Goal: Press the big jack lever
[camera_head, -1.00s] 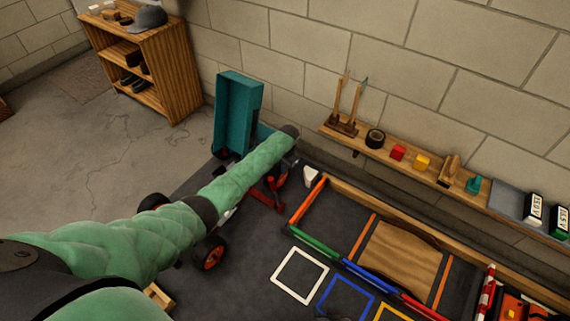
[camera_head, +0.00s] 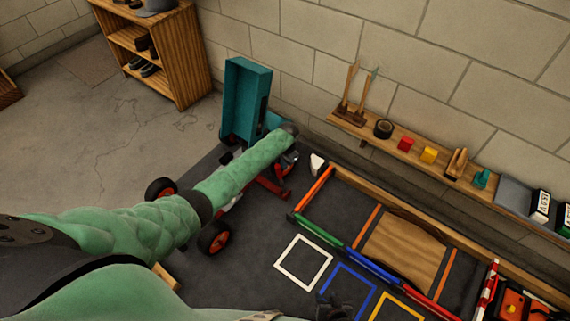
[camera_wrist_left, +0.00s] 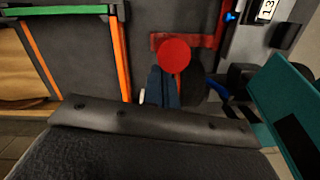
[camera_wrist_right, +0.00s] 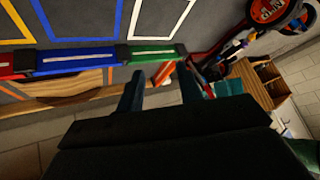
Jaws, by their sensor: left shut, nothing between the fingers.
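A red jack (camera_head: 270,188) with a bar lies on the dark mat beside the race car (camera_head: 214,237), partly hidden by my left arm in the head view. In the left wrist view, a round red pad (camera_wrist_left: 174,56) of the jack lies just ahead of and partly behind the fingertips of my left gripper (camera_wrist_left: 160,78). That gripper is shut and empty; whether it touches the pad cannot be told. My right gripper (camera_head: 335,305) is at the bottom of the head view. In the right wrist view its fingers (camera_wrist_right: 160,88) stand apart with nothing between them.
A teal box-like stand (camera_head: 246,100) rises behind the jack. A wooden wall shelf (camera_head: 415,155) holds tools and blocks. Colored rails (camera_head: 350,257) and painted squares (camera_head: 303,262) lie to the right. A wooden shelving unit (camera_head: 155,55) stands at back left.

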